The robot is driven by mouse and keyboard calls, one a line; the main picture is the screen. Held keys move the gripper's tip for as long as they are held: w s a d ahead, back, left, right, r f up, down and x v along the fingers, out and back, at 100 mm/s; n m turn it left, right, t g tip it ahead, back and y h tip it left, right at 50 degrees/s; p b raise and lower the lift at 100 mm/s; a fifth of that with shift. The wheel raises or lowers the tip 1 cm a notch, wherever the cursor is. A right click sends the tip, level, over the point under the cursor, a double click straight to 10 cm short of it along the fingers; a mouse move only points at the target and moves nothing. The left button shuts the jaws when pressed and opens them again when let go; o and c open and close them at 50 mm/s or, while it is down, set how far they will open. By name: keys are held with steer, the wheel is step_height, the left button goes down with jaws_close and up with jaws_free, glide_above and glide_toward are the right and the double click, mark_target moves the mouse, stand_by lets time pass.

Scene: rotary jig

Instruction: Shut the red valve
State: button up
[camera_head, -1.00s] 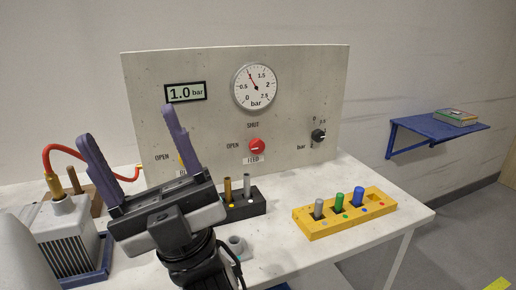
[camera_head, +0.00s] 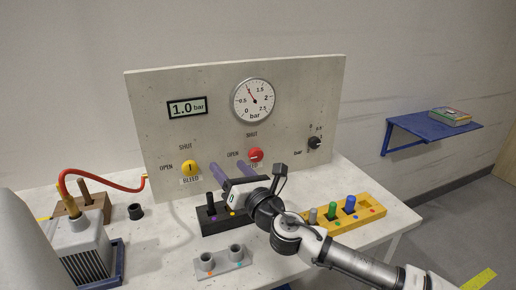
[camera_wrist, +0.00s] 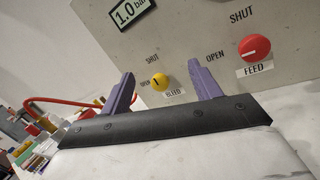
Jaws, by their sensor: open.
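The red valve (camera_head: 255,155) is a round knob on the upright panel, above the label FEED. It also shows in the wrist view (camera_wrist: 254,47), with SHUT printed above it and OPEN to its left. Its pale mark lies roughly level, on the OPEN side. My gripper (camera_head: 229,167) has its purple fingers pointing at the panel, just left of and below the red valve. In the wrist view the fingers (camera_wrist: 162,72) are spread with nothing between them, and the red valve is right of both. I see no contact with it.
The yellow BLEED knob (camera_head: 190,168) is left of the red valve. A black holder (camera_head: 215,225) and grey two-hole block (camera_head: 222,262) stand below my gripper. A yellow rack (camera_head: 370,212) with coloured pegs is at right. A red hose (camera_head: 100,180) arches at left.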

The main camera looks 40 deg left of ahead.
mark_target(257, 155)
steer(key=w+d+f+t+h, duration=0.35)
steer(key=w+d+f, duration=0.3)
steer(key=w, duration=0.25)
steer(key=shift+n, duration=0.3)
steer(key=p+x, duration=0.1)
steer(key=x, duration=0.3)
steer(key=p+x, duration=0.2)
steer(key=x, duration=0.2)
steer(key=r+p+x, duration=0.1)
steer(key=x, duration=0.4)
steer(key=shift+w, duration=0.15)
steer(key=shift+d, duration=0.1)
steer(key=c, duration=1)
